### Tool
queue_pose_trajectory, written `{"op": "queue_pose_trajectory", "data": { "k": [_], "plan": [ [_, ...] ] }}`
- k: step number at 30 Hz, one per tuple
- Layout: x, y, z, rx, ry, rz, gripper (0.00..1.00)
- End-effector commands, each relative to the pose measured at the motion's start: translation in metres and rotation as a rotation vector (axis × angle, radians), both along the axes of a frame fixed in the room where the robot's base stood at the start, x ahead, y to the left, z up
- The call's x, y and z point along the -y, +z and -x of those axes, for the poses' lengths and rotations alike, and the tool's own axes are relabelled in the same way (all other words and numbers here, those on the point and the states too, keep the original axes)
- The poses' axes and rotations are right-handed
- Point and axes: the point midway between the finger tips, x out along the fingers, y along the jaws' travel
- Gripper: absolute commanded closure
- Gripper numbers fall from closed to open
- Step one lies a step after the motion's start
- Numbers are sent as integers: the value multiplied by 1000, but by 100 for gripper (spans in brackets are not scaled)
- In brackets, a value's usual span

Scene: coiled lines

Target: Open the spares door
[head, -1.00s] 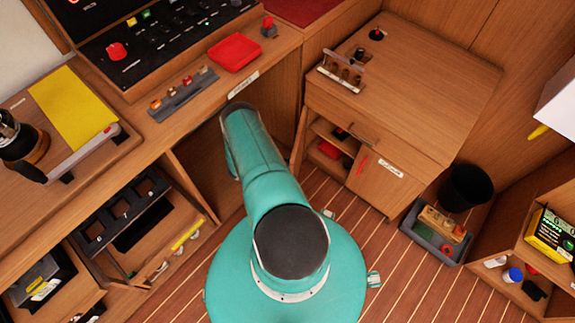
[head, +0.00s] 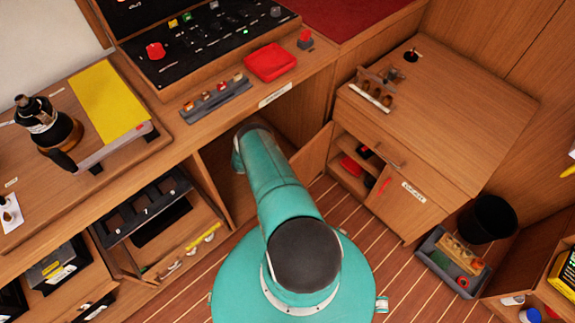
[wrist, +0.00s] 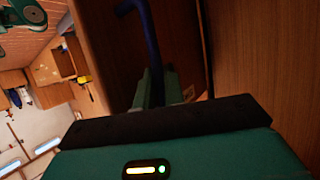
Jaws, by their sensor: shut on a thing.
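My gripper (wrist: 152,92) shows in the wrist view, shut on a dark blue bar handle (wrist: 152,45) whose top bends left. Brown wood panels lie close behind and to the right; the shadow hides where the handle is fixed. In the head view my teal arm reaches down into an opening under the counter, and the arm and counter hide the gripper and handle. A wood panel (head: 317,160), which looks like the spares door, stands out at an angle right of the arm. A small white label (head: 277,95) sits on the counter edge above; I cannot read it.
A cabinet (head: 455,130) stands close right, with open shelves and a labelled door (head: 403,204). A grey bin (head: 448,262) and black bucket (head: 487,218) are on the floor. Some striped floor is clear at front right.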

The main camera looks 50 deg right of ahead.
Motion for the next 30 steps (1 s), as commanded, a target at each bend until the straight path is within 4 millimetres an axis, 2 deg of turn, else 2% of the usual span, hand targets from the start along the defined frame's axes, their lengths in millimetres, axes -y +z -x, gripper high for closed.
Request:
{"op": "queue_pose_trajectory", "data": {
  "k": [8, 9, 10, 24, 30],
  "plan": [
    [2, 0, -1, 0, 1, 2, 100],
    [2, 0, -1, 0, 1, 2, 83],
    [2, 0, -1, 0, 1, 2, 81],
    [0, 0, -1, 0, 0, 0, 81],
    [-3, 0, 13, -1, 0, 0, 81]
  ]
}}
